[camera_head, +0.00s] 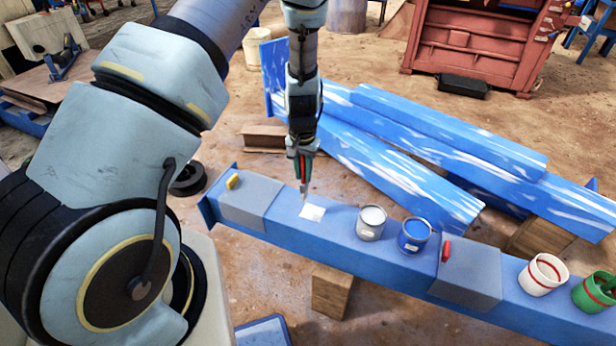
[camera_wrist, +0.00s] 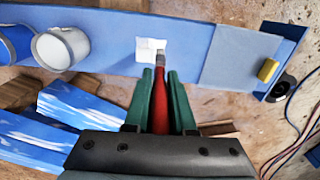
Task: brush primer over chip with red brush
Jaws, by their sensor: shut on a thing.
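My gripper (camera_head: 305,165) is shut on the red brush (camera_wrist: 160,105), between its green fingers in the wrist view (camera_wrist: 160,88). The brush points down, with its grey-brown tip at the near edge of a white patch (camera_head: 312,212) on the blue beam. The patch also shows in the wrist view (camera_wrist: 150,47). I cannot tell whether the white is bare chip or primer, or whether the bristles touch it. An open can of white paint (camera_head: 371,224) stands right of the patch in the head view, with a blue paint can (camera_head: 414,238) beside it.
A grey section with a yellow block (camera_head: 233,181) is left of the patch; another with a red block (camera_head: 446,250) is farther right. A white cup (camera_head: 542,276) and a green cup (camera_head: 592,294) stand at the right. Streaked blue beams (camera_head: 450,130) lie behind.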

